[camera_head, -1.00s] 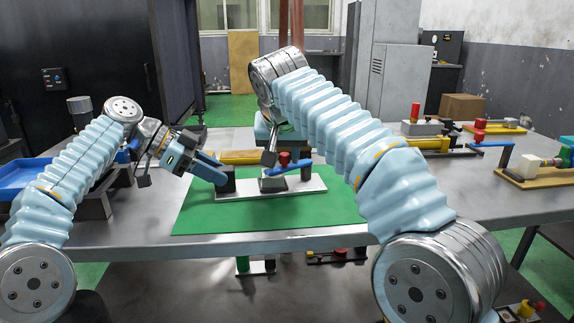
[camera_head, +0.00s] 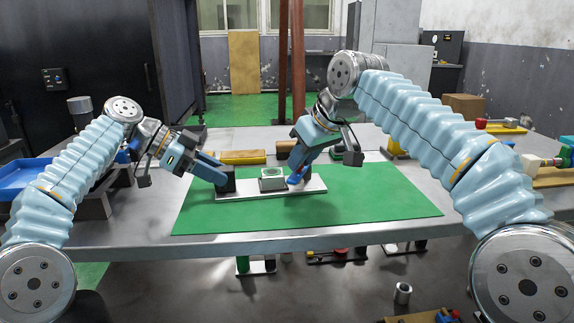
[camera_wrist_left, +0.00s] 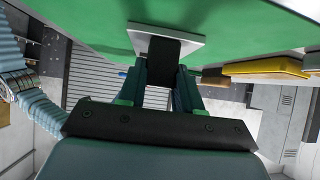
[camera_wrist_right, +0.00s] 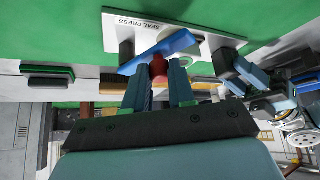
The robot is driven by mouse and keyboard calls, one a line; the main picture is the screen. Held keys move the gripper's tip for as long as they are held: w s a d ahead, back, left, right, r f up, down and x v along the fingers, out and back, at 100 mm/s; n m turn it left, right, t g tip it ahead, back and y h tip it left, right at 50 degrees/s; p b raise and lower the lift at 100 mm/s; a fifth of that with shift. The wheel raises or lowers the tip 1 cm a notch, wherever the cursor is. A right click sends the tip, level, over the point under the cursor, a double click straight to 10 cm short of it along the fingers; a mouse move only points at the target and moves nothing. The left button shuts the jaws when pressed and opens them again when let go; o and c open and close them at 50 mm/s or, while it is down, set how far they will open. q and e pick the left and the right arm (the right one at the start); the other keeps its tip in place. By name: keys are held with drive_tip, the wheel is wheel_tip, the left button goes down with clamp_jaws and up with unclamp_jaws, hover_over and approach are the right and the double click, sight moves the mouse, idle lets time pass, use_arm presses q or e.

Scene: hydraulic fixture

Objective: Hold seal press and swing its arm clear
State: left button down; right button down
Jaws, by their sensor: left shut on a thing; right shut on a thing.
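The seal press is a white plate (camera_head: 318,187) on a green mat, with a black block (camera_wrist_left: 167,48) at its left end, a grey seat (camera_head: 272,173) in the middle and a blue arm (camera_head: 295,181) toward the right. My left gripper (camera_head: 226,184) is shut on the black block. My right gripper (camera_head: 298,172) is shut on the red knob (camera_wrist_right: 158,67) of the blue arm (camera_wrist_right: 170,46). The press lies flat. The right gripper hides part of the arm and its post.
The green mat (camera_head: 390,195) is bare right of the press. Yellow-brown blocks (camera_head: 242,157) lie behind it. A blue tray (camera_head: 25,175) is at the left. Other fixtures (camera_head: 505,126) stand on the table's right side.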

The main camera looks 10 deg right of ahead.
drive_tip(key=d+n+y, duration=0.1)
drive_tip(key=n, duration=0.1)
drive_tip(key=d+n+g, duration=0.1)
drive_tip(key=n, duration=0.1)
drive_tip(key=shift+d+g+y, duration=0.3)
drive_tip(key=shift+d+y, duration=0.05)
drive_tip(key=shift+y, duration=0.05)
drive_tip(key=c, duration=1.3)
unclamp_jaws()
drive_tip(key=shift+n, duration=0.5)
drive_tip(key=o, duration=0.4)
drive_tip(key=shift+o, duration=0.2)
drive_tip(key=v, duration=0.7)
drive_tip(key=shift+d+r, duration=0.2)
drive_tip(key=shift+d, duration=0.05)
